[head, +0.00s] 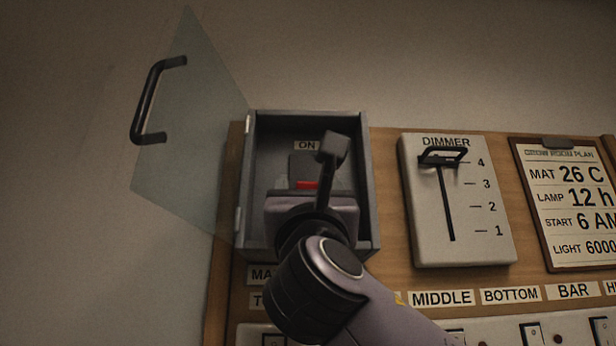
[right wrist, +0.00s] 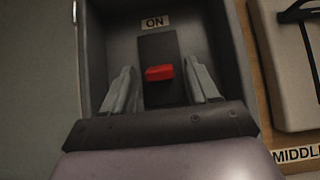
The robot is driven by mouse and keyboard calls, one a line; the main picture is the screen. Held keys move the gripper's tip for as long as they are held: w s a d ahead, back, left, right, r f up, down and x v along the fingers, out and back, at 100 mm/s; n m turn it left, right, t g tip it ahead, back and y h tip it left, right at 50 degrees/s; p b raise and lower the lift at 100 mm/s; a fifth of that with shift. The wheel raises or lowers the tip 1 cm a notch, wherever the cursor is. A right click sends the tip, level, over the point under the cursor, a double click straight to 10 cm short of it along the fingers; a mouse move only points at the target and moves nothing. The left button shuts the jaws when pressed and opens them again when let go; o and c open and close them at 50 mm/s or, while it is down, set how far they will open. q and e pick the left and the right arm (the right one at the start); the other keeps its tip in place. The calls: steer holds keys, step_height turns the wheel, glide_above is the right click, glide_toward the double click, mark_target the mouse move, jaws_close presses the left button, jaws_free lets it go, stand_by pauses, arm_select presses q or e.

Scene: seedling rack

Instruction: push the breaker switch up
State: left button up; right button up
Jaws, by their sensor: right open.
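The breaker switch is a red lever (head: 306,184) on a dark plate inside an open grey box (head: 374,200), below an ON label (head: 307,146). In the right wrist view the red lever (right wrist: 159,73) sits around the middle of its dark plate, with ON above it. My right gripper (right wrist: 161,88) is open and inside the box mouth, one finger on each side of the lever, with gaps showing on both sides. How far the fingertips are from the plate I cannot tell. My left gripper is out of view.
The box's clear door (head: 200,120) with a black handle (head: 143,100) stands open to the left. A dimmer slider panel (head: 420,220) and a framed plan board (head: 568,205) are right of the box. Labels and small switches line the board below.

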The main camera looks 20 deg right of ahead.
steer(key=shift+w+d+r, duration=0.1)
steer(key=shift+w+r, duration=0.15)
steer(key=c, duration=1.1)
steer(key=shift+o, duration=0.3)
